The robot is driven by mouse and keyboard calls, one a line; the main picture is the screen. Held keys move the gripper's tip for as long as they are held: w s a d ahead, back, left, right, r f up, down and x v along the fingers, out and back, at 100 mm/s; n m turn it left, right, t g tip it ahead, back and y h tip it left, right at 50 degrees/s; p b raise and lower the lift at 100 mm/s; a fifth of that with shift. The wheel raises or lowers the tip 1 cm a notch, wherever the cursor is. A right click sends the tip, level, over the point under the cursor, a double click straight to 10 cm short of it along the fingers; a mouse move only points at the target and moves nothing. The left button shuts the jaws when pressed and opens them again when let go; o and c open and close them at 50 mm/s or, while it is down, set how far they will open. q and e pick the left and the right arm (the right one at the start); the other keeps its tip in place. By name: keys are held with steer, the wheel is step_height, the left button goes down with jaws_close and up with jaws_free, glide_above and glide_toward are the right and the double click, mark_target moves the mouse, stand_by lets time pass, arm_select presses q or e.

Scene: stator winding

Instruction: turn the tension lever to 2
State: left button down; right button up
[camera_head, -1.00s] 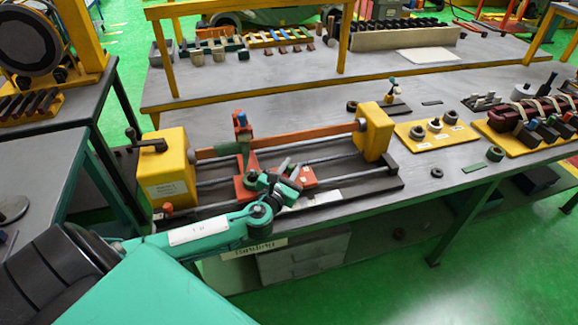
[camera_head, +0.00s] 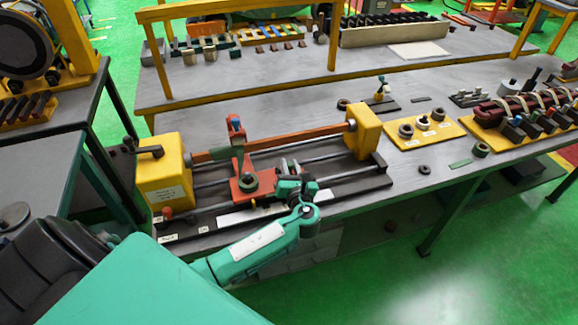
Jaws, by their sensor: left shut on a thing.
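My left gripper (camera_head: 292,180) is just right of that knob, low over the rails at the carriage's right side. It is shut on a small part that its own fingers mostly hide, apparently the tension lever. A grey piece shows just behind the fingers. A pale label plate (camera_head: 248,215) lies in front, but its marks are too small to read. My right gripper is not in view.
Yellow end blocks stand at left (camera_head: 165,185) and right (camera_head: 363,132), joined by an orange bar (camera_head: 290,140). A crank handle (camera_head: 148,151) sits on the left block. A yellow ring board (camera_head: 425,133) and a coil rack (camera_head: 530,110) stand at right.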

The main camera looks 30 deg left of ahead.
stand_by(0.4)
arm_select(q)
steer(key=c, duration=1.3)
jaws_free()
steer(key=b+v, duration=0.3)
steer(key=v, duration=1)
steer(key=shift+s+d, duration=0.25)
steer(key=shift+d, duration=0.1)
